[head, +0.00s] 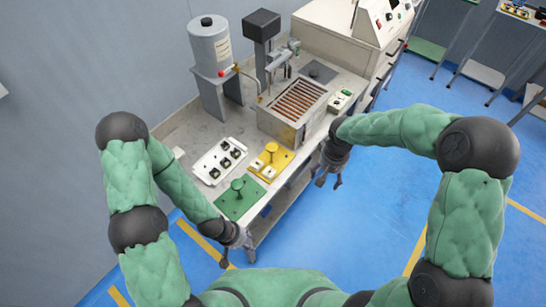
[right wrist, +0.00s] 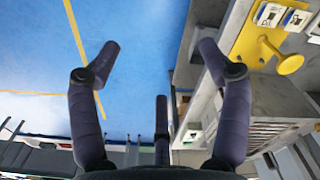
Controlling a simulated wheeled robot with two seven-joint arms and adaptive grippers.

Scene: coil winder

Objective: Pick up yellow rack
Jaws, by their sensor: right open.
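The yellow rack (head: 282,157) is a flat plate with a yellow knobbed post and small pale blocks on it. It lies on the bench in front of the wire-filled bath. Part of it, with its round knob, shows at the upper right of the right wrist view (right wrist: 247,42). My right gripper (head: 329,183) hangs open and empty off the bench's front edge, to the right of the rack. Its spread fingers show in the right wrist view (right wrist: 158,50). My left gripper (head: 238,262) is low at the near end of the bench, its fingers apart and nothing seen between them.
A green rack (head: 226,206) with a knobbed post and a white tray (head: 206,174) of dark parts lie beside the yellow rack. Behind stand the bath (head: 275,126), a grey cylinder (head: 211,46) and a dark column (head: 262,27). Blue floor (head: 385,208) is clear right of the bench.

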